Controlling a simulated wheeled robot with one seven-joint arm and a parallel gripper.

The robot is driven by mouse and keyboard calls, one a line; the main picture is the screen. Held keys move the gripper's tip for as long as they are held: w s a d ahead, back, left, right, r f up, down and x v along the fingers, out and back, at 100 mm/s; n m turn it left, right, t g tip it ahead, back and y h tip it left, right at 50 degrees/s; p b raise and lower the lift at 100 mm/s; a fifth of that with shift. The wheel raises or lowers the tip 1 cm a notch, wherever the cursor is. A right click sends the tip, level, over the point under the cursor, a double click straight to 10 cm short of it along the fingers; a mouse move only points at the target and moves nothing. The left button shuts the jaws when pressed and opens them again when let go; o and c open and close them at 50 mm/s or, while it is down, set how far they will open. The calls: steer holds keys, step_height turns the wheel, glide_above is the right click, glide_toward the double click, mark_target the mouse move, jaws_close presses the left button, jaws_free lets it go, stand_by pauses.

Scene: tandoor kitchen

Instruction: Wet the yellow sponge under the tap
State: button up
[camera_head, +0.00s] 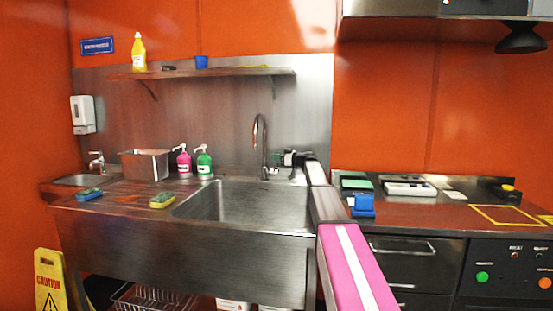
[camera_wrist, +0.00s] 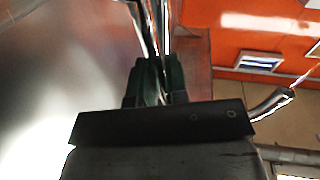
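The yellow sponge (camera_head: 162,202), with a green face, lies on the drainboard left of the sink basin (camera_head: 225,205). The chrome tap (camera_head: 256,135) rises at the basin's back edge with its spout curved over it. I see no water running. My gripper (camera_head: 287,158) is just right of the tap's base, well away from the sponge. In the wrist view, my dark fingers (camera_wrist: 155,82) are close together, with the tap's chrome pipes (camera_wrist: 142,25) right at or beyond their tips. Whether they touch or grip part of the tap I cannot tell.
A blue sponge (camera_head: 89,194) lies farther left on the drainboard. A steel container (camera_head: 145,166), a pink bottle (camera_head: 184,162) and a green bottle (camera_head: 204,163) stand behind. A blue object (camera_head: 362,204) sits on the right counter. The basin looks empty.

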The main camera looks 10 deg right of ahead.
steer(key=shift+o, duration=1.4)
steer(key=v, duration=1.1)
